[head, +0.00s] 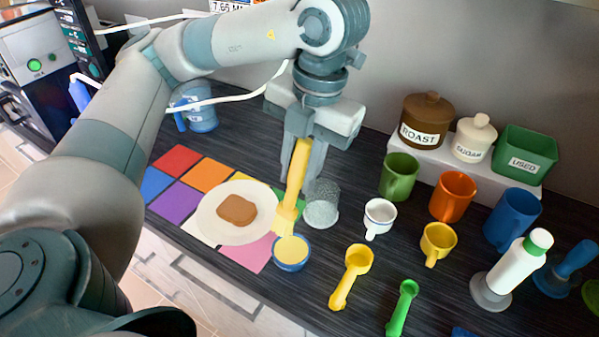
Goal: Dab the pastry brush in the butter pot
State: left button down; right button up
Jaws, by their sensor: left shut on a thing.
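My left gripper (302,150) is shut on the yellow pastry brush (295,185) and holds it nearly upright, bristle end down. The brush's lower end is just above and slightly left of the butter pot (291,262) in the picture. I cannot tell whether the bristles touch the pot's rim. The butter pot is a small blue cup with pale yellow butter in it, standing on the dark counter. My right gripper is not in view.
A plate (207,222) with a brown pastry (237,210) lies left of the pot on coloured squares. A yellow scoop (351,277), a white cup (380,217) and several mugs stand further right.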

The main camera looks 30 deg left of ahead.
pick_arm(q)
jog(key=shift+r+p, duration=0.55)
jog(key=shift+r, duration=0.6)
jog(key=shift+f, duration=0.1)
